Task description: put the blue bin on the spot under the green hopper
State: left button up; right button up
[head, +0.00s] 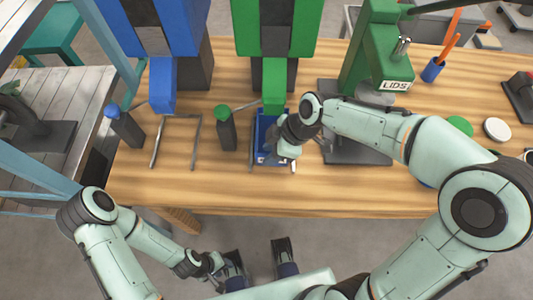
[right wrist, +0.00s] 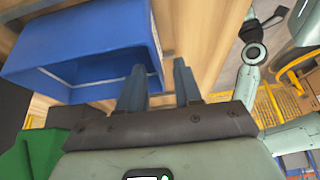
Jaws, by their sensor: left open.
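The blue bin (head: 261,127) stands on the wooden table just below the green hopper's spout (head: 273,85) in the head view. Part of it is hidden by my right gripper (head: 284,152), which is at the bin's front right. In the right wrist view the bin (right wrist: 85,45) is large at upper left. There my right gripper's fingers (right wrist: 160,88) are apart, close to the bin's near edge, with a gap between them. The green hopper (head: 277,22) hangs above the table. My left gripper (head: 219,266) is open, low in front of the table.
A blue hopper (head: 162,85) hangs at left, with an empty thin frame (head: 154,147) below it. A blue-topped post (head: 127,127) and a green-topped post (head: 227,132) stand nearby. A green "LIDS" station (head: 386,60) stands right. The table's front left (head: 185,188) is clear.

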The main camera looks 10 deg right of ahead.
jog(key=p+v, duration=0.1)
jog(key=v, duration=0.8)
jog(key=shift+a+f, duration=0.1)
